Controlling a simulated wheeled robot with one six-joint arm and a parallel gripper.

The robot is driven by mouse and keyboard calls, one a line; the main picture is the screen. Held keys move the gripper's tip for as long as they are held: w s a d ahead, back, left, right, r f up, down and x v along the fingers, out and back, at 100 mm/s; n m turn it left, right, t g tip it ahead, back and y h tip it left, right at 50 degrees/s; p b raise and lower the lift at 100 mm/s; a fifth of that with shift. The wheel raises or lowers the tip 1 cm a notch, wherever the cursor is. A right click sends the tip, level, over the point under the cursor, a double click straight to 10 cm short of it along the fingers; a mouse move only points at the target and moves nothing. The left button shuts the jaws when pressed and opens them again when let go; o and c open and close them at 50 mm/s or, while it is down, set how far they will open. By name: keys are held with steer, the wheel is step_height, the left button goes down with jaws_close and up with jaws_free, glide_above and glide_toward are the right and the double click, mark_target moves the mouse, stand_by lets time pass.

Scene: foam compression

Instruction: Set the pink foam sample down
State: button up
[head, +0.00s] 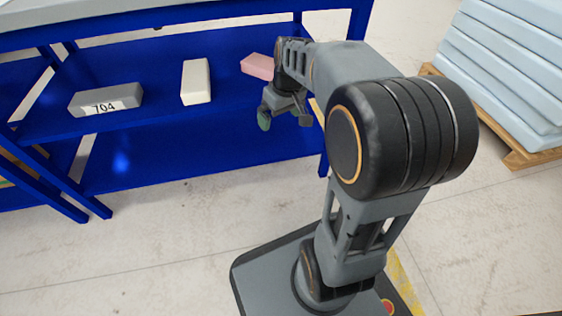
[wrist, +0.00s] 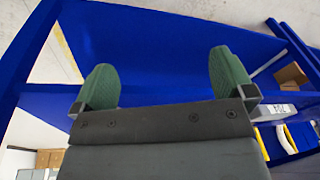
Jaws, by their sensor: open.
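The pink foam sample (head: 258,66) lies on the blue shelf (head: 150,65), towards its right end. My wrist hides the sample's right end in the head view. My gripper (head: 284,119) hangs in front of the shelf, nearer the camera than the sample and apart from it. In the wrist view its two green fingers (wrist: 162,72) are spread wide with nothing between them. I cannot make out the pink sample in the wrist view.
A cream block (head: 196,81) and a grey block labelled 704 (head: 105,100) lie on the same shelf, left of the sample. Pale blue sheets (head: 510,65) are stacked on a wooden pallet (head: 525,155) at the right. Clear floor lies in front of the shelf.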

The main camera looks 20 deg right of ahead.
steer(key=s+a+f+m, duration=0.1)
steer(key=s+a, duration=0.1)
steer(key=s, duration=0.4)
steer(key=s+a+f+m+t+h, duration=0.1)
steer(key=s+a+f, duration=0.1)
steer(key=s, duration=0.4)
steer(key=shift+s+a, duration=0.4)
steer(key=shift+a, duration=0.4)
step_height(320, 180, up, 44)
steer(key=t+p, duration=0.1)
steer(key=p, duration=4.1)
